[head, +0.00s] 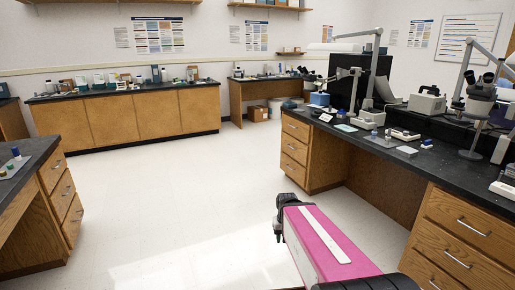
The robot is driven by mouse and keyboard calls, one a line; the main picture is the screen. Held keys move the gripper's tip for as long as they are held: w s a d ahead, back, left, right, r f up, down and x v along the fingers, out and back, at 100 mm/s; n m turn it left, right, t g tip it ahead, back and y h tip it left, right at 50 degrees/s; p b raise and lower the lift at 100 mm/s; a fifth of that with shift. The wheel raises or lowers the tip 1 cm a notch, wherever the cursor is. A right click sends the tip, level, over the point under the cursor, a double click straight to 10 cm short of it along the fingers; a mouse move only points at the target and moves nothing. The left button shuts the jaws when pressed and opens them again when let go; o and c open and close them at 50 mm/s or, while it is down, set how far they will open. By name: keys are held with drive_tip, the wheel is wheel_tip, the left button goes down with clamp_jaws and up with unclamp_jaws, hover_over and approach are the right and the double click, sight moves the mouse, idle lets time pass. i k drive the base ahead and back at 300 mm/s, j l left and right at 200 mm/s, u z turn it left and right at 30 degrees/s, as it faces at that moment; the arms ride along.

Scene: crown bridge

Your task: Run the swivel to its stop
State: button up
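No part is plainly recognisable as the swivel from this distance. On the right bench, a jointed white lamp arm (374,62) rises behind the worktop. A microscope (479,100) stands on a post further right, with another jointed arm (468,65) beside it. I cannot tell which of these, if any, is the swivel, or how it is turned. My arm's pink link with a white stripe shows at the bottom, over the floor and apart from the bench. My gripper's fingers are not in view.
The right bench (446,168) has a dark top, drawers and an open knee space. Small bottles, trays and a white device (427,103) sit on it. A left bench (57,200) stands near, and cabinets (130,118) line the back. The white floor (180,190) between is clear.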

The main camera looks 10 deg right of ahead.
sight(340, 73)
drive_tip(key=i+z, duration=0.2)
drive_tip(key=i, duration=0.3)
drive_tip(key=i+j+z, duration=0.2)
drive_tip(key=i, duration=0.3)
drive_tip(key=i+j+z, duration=0.25)
drive_tip(key=i, duration=0.25)
drive_tip(key=i+j+z, duration=0.2)
drive_tip(key=i, duration=0.25)
